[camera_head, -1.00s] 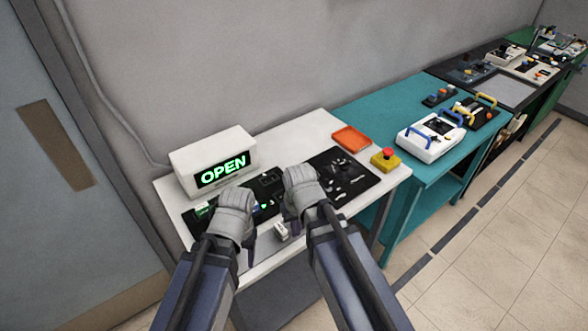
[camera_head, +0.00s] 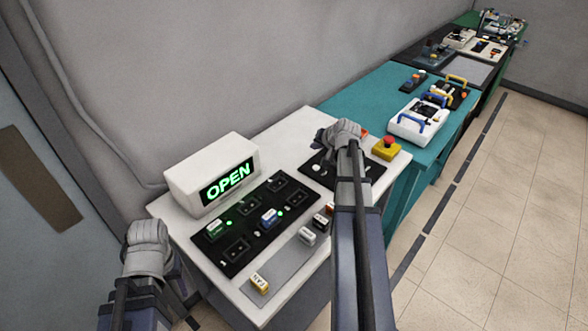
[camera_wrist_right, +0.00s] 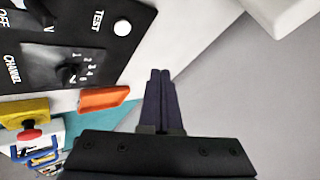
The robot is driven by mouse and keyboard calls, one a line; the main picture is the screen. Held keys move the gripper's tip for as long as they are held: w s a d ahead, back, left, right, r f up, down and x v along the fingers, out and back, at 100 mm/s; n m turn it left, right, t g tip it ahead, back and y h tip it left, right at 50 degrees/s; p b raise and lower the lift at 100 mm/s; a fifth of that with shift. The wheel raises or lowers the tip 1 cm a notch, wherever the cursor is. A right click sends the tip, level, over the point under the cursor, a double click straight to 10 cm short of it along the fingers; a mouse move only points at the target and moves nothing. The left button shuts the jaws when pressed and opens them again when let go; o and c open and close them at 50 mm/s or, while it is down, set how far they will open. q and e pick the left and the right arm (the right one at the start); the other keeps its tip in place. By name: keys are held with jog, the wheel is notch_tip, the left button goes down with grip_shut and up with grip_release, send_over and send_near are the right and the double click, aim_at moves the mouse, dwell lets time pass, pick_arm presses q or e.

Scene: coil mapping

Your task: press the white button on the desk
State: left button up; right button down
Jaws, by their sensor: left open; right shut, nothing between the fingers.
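A round white button (camera_wrist_right: 122,28) sits beside the word TEST on a black control panel (camera_wrist_right: 75,50) in the right wrist view. In the head view the panel (camera_head: 312,160) is partly covered by my right arm. My right gripper (camera_head: 340,135) is over the far right part of the desk. Its fingers (camera_wrist_right: 160,78) are shut and empty in the wrist view, apart from the button, which is up and left of the tips. My left gripper (camera_head: 150,245) is open at the desk's front left edge, its fingertips mostly hidden.
A white box with a lit OPEN sign (camera_head: 213,175) stands at the desk's back left. A black socket board (camera_head: 253,222) holds small modules with green lights; more blocks (camera_head: 260,283) lie on a grey strip. An orange tray (camera_wrist_right: 103,98) and yellow stop-button box (camera_head: 386,149) are at the right.

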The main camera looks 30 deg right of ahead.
aim_at(317, 169)
pick_arm(q)
jog(key=shift+w+a+f, duration=0.1)
jog(key=shift+w+a, duration=0.15)
jog(key=shift+a, duration=0.4)
pick_arm(e)
jog(key=shift+w+d+r+m, duration=0.1)
jog(key=shift+w+d+m, duration=0.05)
jog(key=shift+d, duration=0.25)
jog(key=shift+w+d+r+m, duration=0.1)
jog(key=shift+w+d+m, duration=0.05)
jog(key=shift+d, duration=0.25)
pick_arm(q)
jog(key=shift+f, duration=0.15)
pick_arm(e)
jog(key=shift+f, duration=0.15)
pick_arm(q)
notch_tip(317, 169, down, 9)
jog(key=b, duration=0.9)
jog(key=shift+r, duration=0.2)
pick_arm(e)
notch_tip(317, 169, down, 9)
jog(key=shift+r, duration=0.2)
jog(key=shift+f, duration=0.1)
pick_arm(q)
jog(key=shift+f+b, duration=0.4)
pick_arm(e)
jog(key=shift+f, duration=0.35)
